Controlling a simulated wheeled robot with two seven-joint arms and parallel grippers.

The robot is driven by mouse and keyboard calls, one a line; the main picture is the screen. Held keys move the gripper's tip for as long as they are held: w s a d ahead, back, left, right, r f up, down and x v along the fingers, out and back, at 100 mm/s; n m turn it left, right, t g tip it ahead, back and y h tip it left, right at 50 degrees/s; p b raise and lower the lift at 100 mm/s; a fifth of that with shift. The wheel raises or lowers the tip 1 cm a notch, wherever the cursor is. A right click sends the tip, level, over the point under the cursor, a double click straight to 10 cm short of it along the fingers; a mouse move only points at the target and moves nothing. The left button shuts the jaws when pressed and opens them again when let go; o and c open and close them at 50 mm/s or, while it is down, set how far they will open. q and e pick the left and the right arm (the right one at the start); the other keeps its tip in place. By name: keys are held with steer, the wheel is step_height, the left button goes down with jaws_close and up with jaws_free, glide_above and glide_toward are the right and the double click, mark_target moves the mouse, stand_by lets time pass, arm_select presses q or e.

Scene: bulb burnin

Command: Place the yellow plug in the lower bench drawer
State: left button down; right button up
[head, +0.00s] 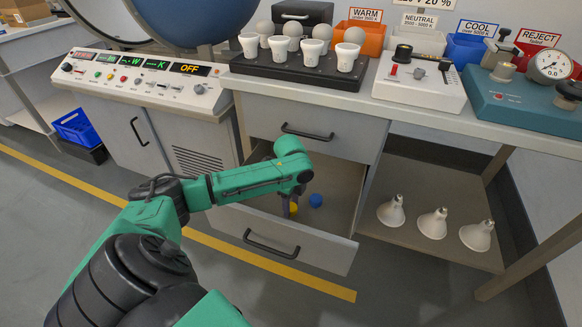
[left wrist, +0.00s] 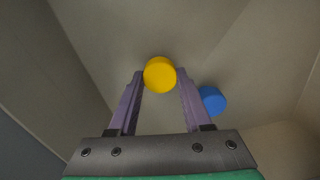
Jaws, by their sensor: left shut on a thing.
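The yellow plug (left wrist: 160,74) sits between the fingertips of my left gripper (left wrist: 160,88), which is shut on it. In the head view the yellow plug (head: 293,208) shows just below my left gripper (head: 290,200), inside the open lower bench drawer (head: 262,238). I cannot tell whether the plug touches the drawer floor. A blue plug (head: 316,200) lies on the drawer floor to the right of it; it also shows in the left wrist view (left wrist: 212,100), apart from the right finger. My right gripper is not in view.
The closed upper drawer (head: 312,133) is above the open one. Three white reflector bulbs (head: 433,223) stand on the low shelf to the right. The bench top holds a bulb rack (head: 300,72), a control console (head: 135,80) and a white tester (head: 420,85).

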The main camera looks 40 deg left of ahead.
arm_select(q)
steer(key=shift+c, duration=1.7)
jaws_free()
steer(key=shift+r, duration=0.3)
step_height(320, 180, up, 12)
steer(key=p, duration=0.4)
steer(key=shift+f, duration=0.25)
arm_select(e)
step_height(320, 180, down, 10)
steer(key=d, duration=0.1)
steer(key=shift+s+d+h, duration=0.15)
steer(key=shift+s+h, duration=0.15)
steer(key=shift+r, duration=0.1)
